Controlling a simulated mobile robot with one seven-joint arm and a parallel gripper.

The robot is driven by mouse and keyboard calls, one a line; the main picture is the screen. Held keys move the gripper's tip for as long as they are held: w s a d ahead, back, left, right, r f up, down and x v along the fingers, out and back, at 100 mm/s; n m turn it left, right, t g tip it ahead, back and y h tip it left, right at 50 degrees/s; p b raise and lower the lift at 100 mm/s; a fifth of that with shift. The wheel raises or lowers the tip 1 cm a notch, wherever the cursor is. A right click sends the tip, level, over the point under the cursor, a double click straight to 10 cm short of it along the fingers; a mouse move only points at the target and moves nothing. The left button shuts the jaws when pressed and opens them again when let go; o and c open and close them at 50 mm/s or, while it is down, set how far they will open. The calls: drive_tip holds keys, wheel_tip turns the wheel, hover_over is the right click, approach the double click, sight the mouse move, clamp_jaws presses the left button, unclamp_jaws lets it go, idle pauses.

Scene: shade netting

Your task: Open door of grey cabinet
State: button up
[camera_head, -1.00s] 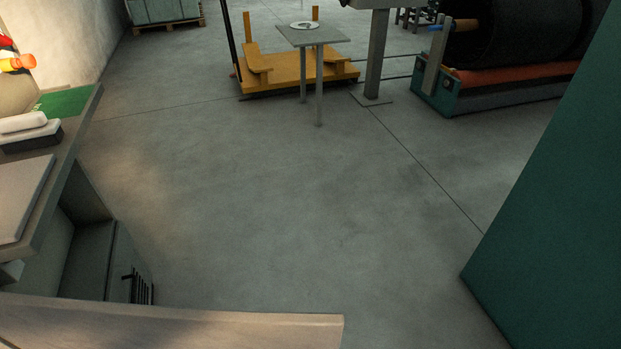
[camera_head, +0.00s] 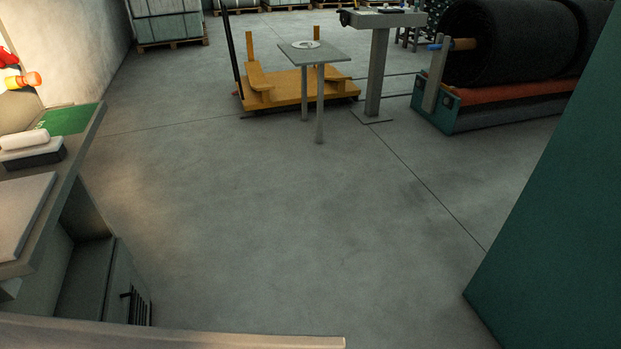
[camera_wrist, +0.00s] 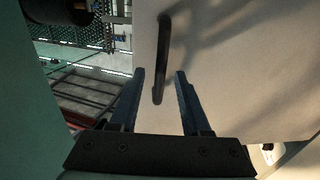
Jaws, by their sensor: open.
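In the wrist view a pale grey door-like panel (camera_wrist: 225,75) fills the right side, with a dark bar handle (camera_wrist: 163,55) on it near its left edge. My gripper (camera_wrist: 160,72) is open, its two blue-grey fingers pointing at the panel. The lower part of the handle shows between the fingers in the picture; I see no grip on it, and cannot tell how deep it sits between them. The panel looks shut or nearly so, but its frame is hidden. My gripper is not in the head view.
In the head view a workbench (camera_head: 60,205) stands at left, with a grey unit with a black handle (camera_head: 126,296) below it. A pale board edge (camera_head: 230,338) crosses the bottom. A teal surface (camera_head: 555,220) stands at right. The floor (camera_head: 290,220) between is clear.

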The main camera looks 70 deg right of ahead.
drive_tip(key=v, duration=1)
drive_tip(key=shift+a+b, duration=0.2)
drive_tip(key=shift+b, duration=0.1)
drive_tip(key=shift+s, duration=0.1)
